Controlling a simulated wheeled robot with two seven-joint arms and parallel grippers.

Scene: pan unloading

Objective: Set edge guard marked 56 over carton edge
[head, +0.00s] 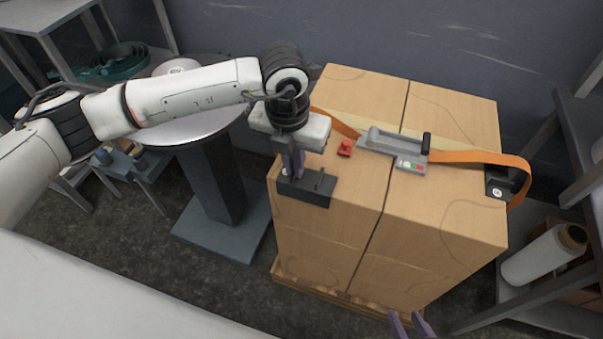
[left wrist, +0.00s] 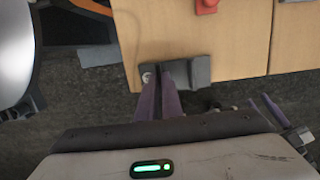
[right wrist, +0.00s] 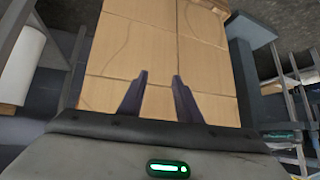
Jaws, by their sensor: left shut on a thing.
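A dark grey edge guard (head: 310,189) is at the near left top edge of the carton stack (head: 340,225). My left gripper (head: 292,174) is shut on it, and its fingers grip an upright part of the guard. In the left wrist view the guard (left wrist: 201,71) lies along the carton's border, partly hidden by the fingers (left wrist: 160,88). I cannot tell whether it touches the carton, and no number is readable. My right gripper (head: 411,326) is low in front of the cartons. In the right wrist view its fingers (right wrist: 160,80) are apart and empty, facing a carton side.
An orange strap (head: 465,158) with a grey tensioner (head: 395,148) crosses the carton top. Another dark guard (head: 499,187) sits under the strap at the right edge. A small red piece (head: 345,148) lies near my left gripper. A round table (head: 200,125) stands left.

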